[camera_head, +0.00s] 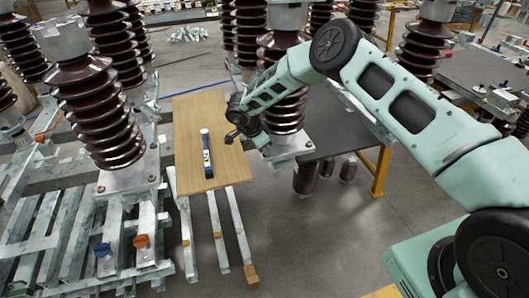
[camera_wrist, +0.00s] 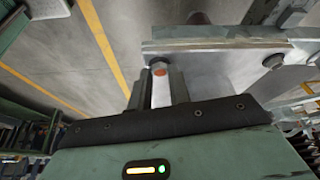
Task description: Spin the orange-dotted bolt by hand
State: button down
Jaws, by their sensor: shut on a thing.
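In the wrist view the orange-dotted bolt (camera_wrist: 159,70) shows its hex head, with an orange dot on it, at the edge of a grey metal plate (camera_wrist: 215,60). My gripper (camera_wrist: 159,86) is shut on this bolt, one finger on each side of the head. The bolt's shank is hidden. In the head view my gripper (camera_head: 261,140) is at the left edge of the metal base (camera_head: 292,150) under a brown ribbed insulator (camera_head: 286,105). The bolt is too small and covered to make out there.
A wooden board (camera_head: 187,125) with a blue-and-white tool (camera_head: 207,158) lies left of my gripper. Another large insulator (camera_head: 95,110) stands left. Grey floor (camera_head: 315,235) is open in front.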

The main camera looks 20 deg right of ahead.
jog(key=shift+w+m+g+b, duration=0.1)
jog(key=shift+m+g+b, duration=0.4)
jog(key=shift+m, duration=0.5)
jog(key=shift+w+m+g+b, duration=0.1)
jog(key=shift+m+g+b, duration=0.2)
jog(key=shift+m+b, duration=0.55)
jog(key=shift+m, duration=0.35)
jog(key=c, duration=1.3)
grip_release()
jog(key=shift+r, duration=0.1)
jog(key=b+v, duration=0.4)
jog(key=v, duration=1.3)
jog(key=shift+a, duration=0.25)
jog(key=shift+r, duration=0.1)
